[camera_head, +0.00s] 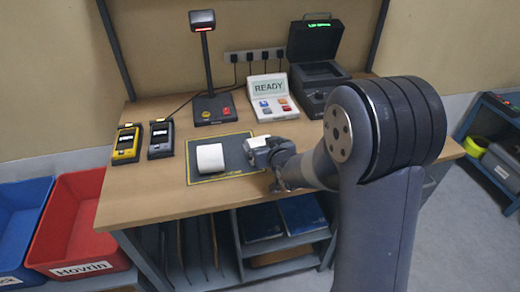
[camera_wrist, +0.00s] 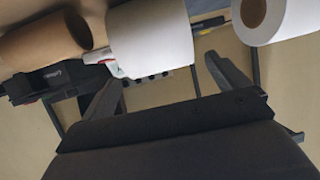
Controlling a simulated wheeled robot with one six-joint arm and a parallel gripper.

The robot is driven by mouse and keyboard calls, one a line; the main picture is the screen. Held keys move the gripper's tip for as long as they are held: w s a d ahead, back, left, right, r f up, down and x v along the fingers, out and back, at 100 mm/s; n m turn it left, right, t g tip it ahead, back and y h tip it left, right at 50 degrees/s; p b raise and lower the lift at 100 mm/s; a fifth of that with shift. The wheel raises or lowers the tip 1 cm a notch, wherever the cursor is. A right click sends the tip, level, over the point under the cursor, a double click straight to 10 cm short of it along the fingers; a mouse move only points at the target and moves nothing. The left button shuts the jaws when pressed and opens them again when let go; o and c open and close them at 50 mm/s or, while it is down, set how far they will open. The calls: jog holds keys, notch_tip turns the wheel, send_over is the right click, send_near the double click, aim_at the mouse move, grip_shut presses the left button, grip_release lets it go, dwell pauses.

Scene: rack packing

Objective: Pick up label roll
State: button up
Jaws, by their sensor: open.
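In the wrist view a white roll (camera_wrist: 152,38) lies ahead of my open gripper (camera_wrist: 162,72), in line with the gap between the fingers. I cannot tell whether the fingers touch it. Another white roll (camera_wrist: 278,18) with a brown core is at the upper right. A brown cylinder (camera_wrist: 45,40) is at the upper left.
The wooden bench (camera_head: 160,204) also holds a yellow handheld device (camera_head: 127,144), a grey one (camera_head: 161,139), a lamp-like stand (camera_head: 214,108), a READY console (camera_head: 272,98) and a black open-lidded machine (camera_head: 318,72). Blue (camera_head: 22,225) and red (camera_head: 78,226) bins stand at left.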

aim_at(262, 144)
jog(key=shift+p+x, duration=0.45)
jog(key=shift+x, duration=1.55)
jog(key=shift+s+f, duration=0.1)
jog(key=shift+f, duration=0.1)
jog(key=c, duration=1.3)
jog(key=shift+r, duration=0.1)
